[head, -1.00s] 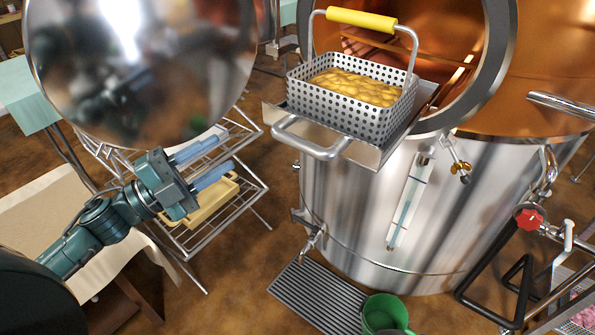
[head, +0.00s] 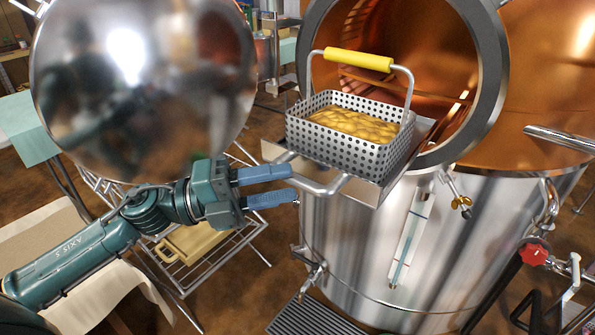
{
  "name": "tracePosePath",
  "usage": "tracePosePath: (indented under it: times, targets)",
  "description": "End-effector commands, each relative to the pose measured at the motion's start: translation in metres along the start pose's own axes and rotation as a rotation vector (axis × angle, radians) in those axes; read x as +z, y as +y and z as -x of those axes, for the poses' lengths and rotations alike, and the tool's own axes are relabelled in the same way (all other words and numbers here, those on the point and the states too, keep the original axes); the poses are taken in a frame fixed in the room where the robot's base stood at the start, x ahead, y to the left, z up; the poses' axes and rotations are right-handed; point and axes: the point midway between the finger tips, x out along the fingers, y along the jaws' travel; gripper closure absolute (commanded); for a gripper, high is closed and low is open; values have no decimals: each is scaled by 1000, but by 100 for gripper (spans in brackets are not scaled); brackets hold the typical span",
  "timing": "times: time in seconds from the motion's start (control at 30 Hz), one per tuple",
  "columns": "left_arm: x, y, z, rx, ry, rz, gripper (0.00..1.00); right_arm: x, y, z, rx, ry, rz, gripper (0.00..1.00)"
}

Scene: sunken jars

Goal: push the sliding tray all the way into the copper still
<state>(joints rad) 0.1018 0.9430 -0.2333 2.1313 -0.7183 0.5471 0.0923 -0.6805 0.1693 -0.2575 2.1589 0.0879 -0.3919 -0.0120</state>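The sliding tray (head: 375,193) sticks out of the round opening of the copper still (head: 400,240), with a tubular handle (head: 322,187) at its front. A perforated metal basket (head: 345,148) with a yellow grip stands on the tray and holds yellowish contents. My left gripper (head: 292,185) is open, its two blue fingers pointing right at the left part of the tray handle. The upper finger overlaps the handle in the picture; I cannot tell whether it touches. Nothing shows between the fingers. My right gripper is not in view.
The polished round door (head: 140,90) hangs open at the left, just above my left arm. A wire rack (head: 225,250) with a yellow tray stands below my gripper. A red-handled valve (head: 533,254) and pipes are at the right. A floor grate (head: 315,318) lies below.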

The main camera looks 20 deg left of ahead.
Motion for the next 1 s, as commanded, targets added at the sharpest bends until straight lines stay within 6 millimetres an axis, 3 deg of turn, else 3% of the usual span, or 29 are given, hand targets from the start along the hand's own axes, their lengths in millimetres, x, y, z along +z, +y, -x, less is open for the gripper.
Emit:
tracePosePath:
  times: [0.23, 0.63, 1.0]
  targets:
    - [1, -2, -29, -2, -1, 1, 62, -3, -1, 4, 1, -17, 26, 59]
    - [0, 0, -35, 0, 0, 1, 63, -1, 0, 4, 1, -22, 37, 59]
    - [0, 0, -34, 0, 0, 0, 93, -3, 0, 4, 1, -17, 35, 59]
